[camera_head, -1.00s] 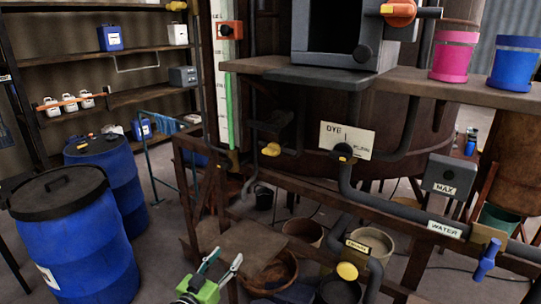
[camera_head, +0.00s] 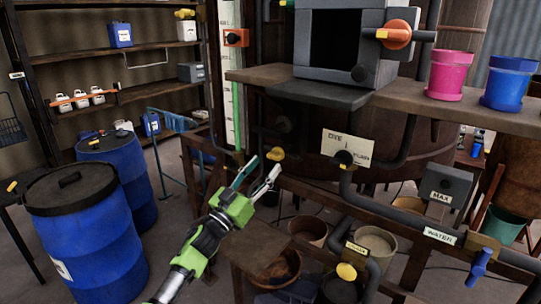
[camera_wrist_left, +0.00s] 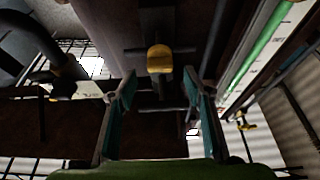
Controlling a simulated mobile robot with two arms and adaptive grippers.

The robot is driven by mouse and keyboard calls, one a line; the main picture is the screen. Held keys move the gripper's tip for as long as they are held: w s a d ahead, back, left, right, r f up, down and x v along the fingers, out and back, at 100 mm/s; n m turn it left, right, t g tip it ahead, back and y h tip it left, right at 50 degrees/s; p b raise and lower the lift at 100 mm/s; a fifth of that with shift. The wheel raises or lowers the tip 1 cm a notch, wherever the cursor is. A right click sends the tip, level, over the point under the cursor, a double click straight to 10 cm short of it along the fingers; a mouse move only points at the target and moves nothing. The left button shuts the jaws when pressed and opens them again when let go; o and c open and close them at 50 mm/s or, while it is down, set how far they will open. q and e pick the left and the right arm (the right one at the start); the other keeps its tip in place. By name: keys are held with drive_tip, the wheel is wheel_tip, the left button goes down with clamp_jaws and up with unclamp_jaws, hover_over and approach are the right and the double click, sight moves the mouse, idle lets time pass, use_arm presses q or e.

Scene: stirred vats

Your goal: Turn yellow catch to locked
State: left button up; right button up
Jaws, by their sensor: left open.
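A yellow catch (camera_head: 274,153) sits on a dark bracket in front of the big brown vat, left of the white DYE plate (camera_head: 347,148). In the left wrist view the yellow catch (camera_wrist_left: 159,58) shows ahead, between and beyond the fingers. My left gripper (camera_head: 264,172), green with teal-lined fingers, is open and empty, just below and beside the catch in the head view. The left wrist view shows the spread fingers (camera_wrist_left: 159,90) with nothing between them. I cannot tell whether they touch the catch. My right gripper is not in view. No locked marking is readable beside the catch.
A wooden rail and dark pipes run below and right of the catch. Another yellow knob (camera_head: 346,271) sits on a lower pipe. A blue valve handle (camera_head: 480,262) is at right. Blue drums (camera_head: 88,232) stand at left. A shelf (camera_head: 450,100) with pink and blue pots is above.

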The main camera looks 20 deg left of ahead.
sight(271, 159)
use_arm(q)
drive_tip(key=shift+p+x, duration=0.35)
drive_tip(key=shift+x, duration=1.6)
drive_tip(key=c, duration=1.1)
